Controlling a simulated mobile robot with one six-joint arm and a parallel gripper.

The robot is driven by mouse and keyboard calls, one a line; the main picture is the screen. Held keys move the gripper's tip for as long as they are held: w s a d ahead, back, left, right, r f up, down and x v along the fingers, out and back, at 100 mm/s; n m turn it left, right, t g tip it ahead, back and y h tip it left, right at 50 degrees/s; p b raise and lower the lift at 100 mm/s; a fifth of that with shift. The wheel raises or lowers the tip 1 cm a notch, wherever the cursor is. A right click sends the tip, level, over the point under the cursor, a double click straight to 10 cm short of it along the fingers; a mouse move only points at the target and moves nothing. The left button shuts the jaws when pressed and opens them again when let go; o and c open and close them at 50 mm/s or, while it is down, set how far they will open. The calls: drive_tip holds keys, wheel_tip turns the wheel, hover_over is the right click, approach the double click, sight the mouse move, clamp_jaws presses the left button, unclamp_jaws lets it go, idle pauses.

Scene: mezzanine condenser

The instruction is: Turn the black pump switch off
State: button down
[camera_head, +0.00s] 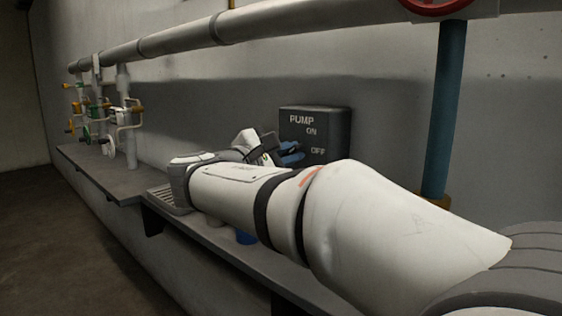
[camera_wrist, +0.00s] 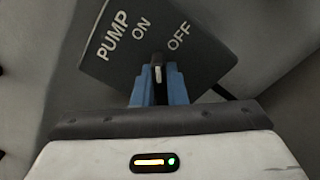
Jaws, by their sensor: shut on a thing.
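The black pump switch box (camera_head: 328,118) is on the wall behind my arm, with PUMP, ON and OFF in pale letters. In the wrist view the box (camera_wrist: 178,62) appears tilted. Its small black switch knob (camera_wrist: 157,68) has a pale mark at its upper end. The mark points up in the picture, roughly between the words ON and OFF. My gripper (camera_wrist: 158,86) has one blue finger on each side of the knob and is shut on it. In the head view the blue fingers of my gripper (camera_head: 291,154) are at the box front; the knob is hidden.
A grey shelf (camera_head: 101,177) runs along the wall below. Pipes with several valves (camera_head: 105,112) stand at the far left. A large horizontal pipe (camera_head: 280,24) runs above. A blue vertical pipe (camera_head: 445,110) is right of the box, with a red handwheel (camera_head: 436,7) above it.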

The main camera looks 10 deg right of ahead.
drive_tip(key=m+b, duration=0.2)
drive_tip(key=m, duration=0.1)
drive_tip(key=m+b, duration=0.2)
drive_tip(key=shift+f, duration=0.3)
drive_tip(key=shift+m+b, duration=1)
drive_tip(key=shift+m, duration=0.4)
drive_tip(key=shift+r+m, duration=0.15)
drive_tip(key=shift+m, duration=0.15)
drive_tip(key=c, duration=1.5)
unclamp_jaws()
drive_tip(key=shift+o, duration=0.2)
drive_tip(key=p+v, duration=0.2)
drive_tip(key=v, duration=0.5)
drive_tip(key=shift+s+a, duration=0.25)
